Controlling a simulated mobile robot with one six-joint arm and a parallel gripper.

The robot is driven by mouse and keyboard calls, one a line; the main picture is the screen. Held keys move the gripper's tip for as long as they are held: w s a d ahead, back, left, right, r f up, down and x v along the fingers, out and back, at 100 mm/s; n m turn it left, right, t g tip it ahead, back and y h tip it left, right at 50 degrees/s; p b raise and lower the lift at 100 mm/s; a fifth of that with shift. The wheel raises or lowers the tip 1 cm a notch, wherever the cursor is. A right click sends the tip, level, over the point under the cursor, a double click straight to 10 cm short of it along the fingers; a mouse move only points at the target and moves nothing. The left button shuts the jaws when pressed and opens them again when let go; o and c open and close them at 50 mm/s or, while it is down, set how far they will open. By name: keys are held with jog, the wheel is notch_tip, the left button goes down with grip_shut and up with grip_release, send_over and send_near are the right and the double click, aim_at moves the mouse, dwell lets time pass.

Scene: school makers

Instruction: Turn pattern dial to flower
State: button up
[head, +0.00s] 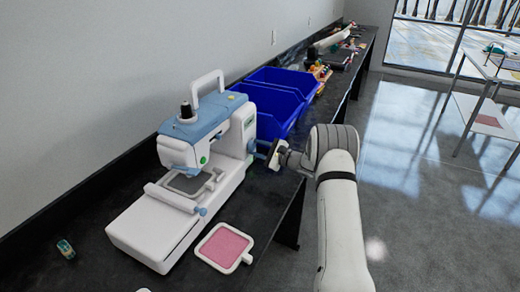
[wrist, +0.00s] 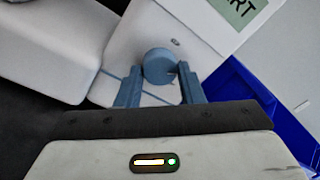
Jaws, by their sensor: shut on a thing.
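A white and light-blue sewing machine (head: 205,140) stands on the dark counter. Its blue round dial (wrist: 158,66) is on the machine's side, seen in the wrist view between the tips of my gripper (wrist: 160,88). My gripper, also in the head view (head: 268,152), is at the right side of the machine, shut on the dial. The dial has a dark notch at its right edge. The pattern symbols around it are too small to tell.
Blue bins (head: 275,103) stand behind the machine, close to the gripper. A pink embroidery hoop (head: 224,247) lies in front on the counter (head: 110,172). A small green spool (head: 66,248) lies at the left. Open floor is to the right.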

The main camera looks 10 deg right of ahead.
jog(key=shift+d+f, duration=0.1)
jog(key=shift+d, duration=0.1)
jog(key=shift+a, duration=0.15)
jog(key=shift+m, duration=0.3)
jog(key=shift+a+m+b, duration=0.1)
jog(key=shift+m+b, duration=0.3)
jog(key=shift+m, duration=0.1)
jog(key=m, duration=0.4)
jog(key=shift+s+b, duration=0.1)
jog(key=shift+b, duration=0.2)
jog(key=m, duration=0.3)
jog(key=m+g+p, duration=0.1)
jog(key=m, duration=0.1)
jog(key=shift+a+r, duration=0.1)
jog(key=shift+r, duration=0.2)
jog(key=shift+m, duration=0.5)
